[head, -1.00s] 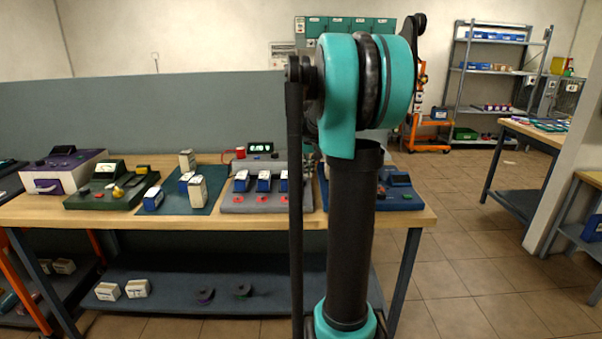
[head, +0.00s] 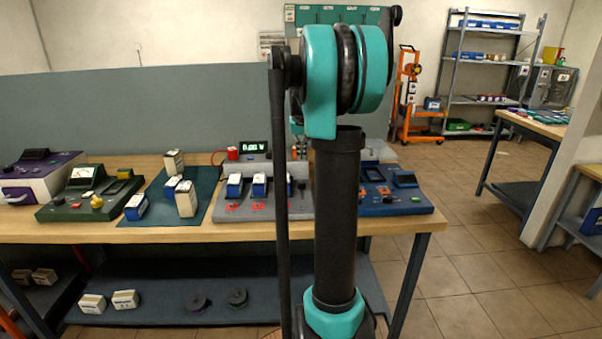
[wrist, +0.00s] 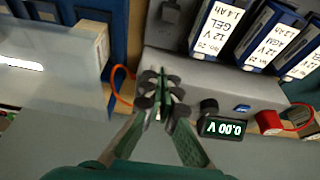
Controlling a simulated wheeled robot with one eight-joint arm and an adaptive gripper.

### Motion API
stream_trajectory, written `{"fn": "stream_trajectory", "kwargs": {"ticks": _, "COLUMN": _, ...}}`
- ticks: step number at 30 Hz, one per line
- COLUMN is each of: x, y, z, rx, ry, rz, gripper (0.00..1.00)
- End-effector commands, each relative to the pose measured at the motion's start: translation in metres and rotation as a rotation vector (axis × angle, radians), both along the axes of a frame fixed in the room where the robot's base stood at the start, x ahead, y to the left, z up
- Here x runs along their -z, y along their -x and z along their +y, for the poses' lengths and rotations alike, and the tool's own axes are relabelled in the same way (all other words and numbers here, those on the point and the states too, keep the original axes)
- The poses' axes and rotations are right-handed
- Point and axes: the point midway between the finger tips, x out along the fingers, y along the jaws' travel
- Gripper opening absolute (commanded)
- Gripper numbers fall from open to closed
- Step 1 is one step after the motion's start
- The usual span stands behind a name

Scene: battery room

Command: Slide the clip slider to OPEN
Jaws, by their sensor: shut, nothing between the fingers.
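The grey test station (head: 225,213) stands on the bench, with a lit voltage display (head: 255,146) at its back. The display also shows in the wrist view (wrist: 222,128), upside down, reading 0.00 V. A small blue part (wrist: 242,108) sits on the station beside the display; I cannot tell if it is the clip slider. No OPEN mark is legible. My gripper (wrist: 158,88) is shut and empty, over or near the station's back edge, left of the display in the wrist view. I cannot tell whether it touches anything. My arm hides it in the head view.
Several blue-and-white batteries (wrist: 262,35) stand on the station. A red clip (wrist: 268,121) with a red cable lies right of the display; an orange-red cable runs beside my gripper. A clear panel or box (wrist: 50,82) is at left. A blue device (head: 395,206) stands at the bench's right end.

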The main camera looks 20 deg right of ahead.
Motion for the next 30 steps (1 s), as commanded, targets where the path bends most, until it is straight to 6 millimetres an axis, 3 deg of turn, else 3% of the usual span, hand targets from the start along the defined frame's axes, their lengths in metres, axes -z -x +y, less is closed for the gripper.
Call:
{"fn": "stream_trajectory", "kwargs": {"ticks": 5, "x": 0.015, "y": -0.005, "z": -0.002, "rx": 0.000, "ry": 0.000, "rz": 0.000, "gripper": 0.00}}
{"fn": "stream_trajectory", "kwargs": {"ticks": 20, "x": 0.094, "y": -0.032, "z": -0.010, "rx": 0.000, "ry": 0.000, "rz": 0.000, "gripper": 0.00}}
{"fn": "stream_trajectory", "kwargs": {"ticks": 30, "x": 0.093, "y": 0.003, "z": 0.001, "rx": 0.000, "ry": 0.000, "rz": 0.000, "gripper": 0.00}}
